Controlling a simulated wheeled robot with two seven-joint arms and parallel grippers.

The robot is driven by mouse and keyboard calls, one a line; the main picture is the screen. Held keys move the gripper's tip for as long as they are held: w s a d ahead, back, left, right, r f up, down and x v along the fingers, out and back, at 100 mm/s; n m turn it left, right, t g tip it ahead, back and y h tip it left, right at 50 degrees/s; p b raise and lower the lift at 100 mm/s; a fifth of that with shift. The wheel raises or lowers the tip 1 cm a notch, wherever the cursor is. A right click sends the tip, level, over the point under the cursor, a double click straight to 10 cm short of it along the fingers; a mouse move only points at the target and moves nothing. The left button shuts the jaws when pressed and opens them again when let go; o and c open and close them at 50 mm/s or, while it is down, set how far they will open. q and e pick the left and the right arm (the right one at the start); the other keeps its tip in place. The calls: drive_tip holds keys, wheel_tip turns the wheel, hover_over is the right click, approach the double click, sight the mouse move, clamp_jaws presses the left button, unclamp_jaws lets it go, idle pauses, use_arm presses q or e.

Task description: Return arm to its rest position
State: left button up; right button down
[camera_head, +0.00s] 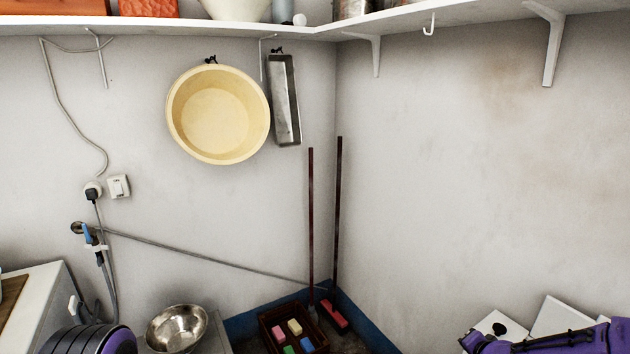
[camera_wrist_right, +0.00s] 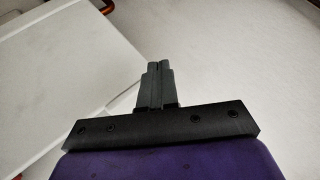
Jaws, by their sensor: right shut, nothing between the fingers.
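My right arm, purple and black, comes in at the lower right of the head view (camera_head: 545,342). In the right wrist view my right gripper (camera_wrist_right: 159,72) is shut, its two dark fingers together with nothing between them. It is over a pale, flat surface (camera_wrist_right: 60,80), and I cannot tell how far above it. A purple and black rounded part, likely of my own body, shows at the bottom left of the head view. My left gripper is not in view.
A steel bowl (camera_head: 177,328) stands at the lower left. A dark crate (camera_head: 268,337) with colored blocks sits in the corner near two upright poles (camera_head: 311,225). A yellow basin (camera_head: 218,112) hangs on the wall under a white shelf (camera_head: 290,32). White panels (camera_head: 560,316) are beside my right arm.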

drive_tip(key=s+a+f+g, duration=0.1)
drive_tip(key=s+a+f, duration=0.25)
drive_tip(key=s, duration=0.25)
drive_tip(key=s+a+f+n+g+b, duration=0.1)
drive_tip(key=s+a+f, duration=0.25)
drive_tip(key=s, duration=0.25)
drive_tip(key=s+a+f+g, duration=0.1)
drive_tip(key=s+a+f, duration=0.2)
drive_tip(key=s+f, duration=0.15)
drive_tip(key=s+a+f+n+g, duration=0.1)
drive_tip(key=s+n, duration=0.1)
drive_tip(key=s, duration=0.9)
drive_tip(key=s+a+f+n+g+h+b, duration=0.1)
drive_tip(key=s+f+n+g, duration=0.1)
drive_tip(key=s, duration=0.9)
drive_tip(key=shift+s+a, duration=0.3)
drive_tip(key=shift+a, duration=0.1)
drive_tip(key=shift+w, duration=0.2)
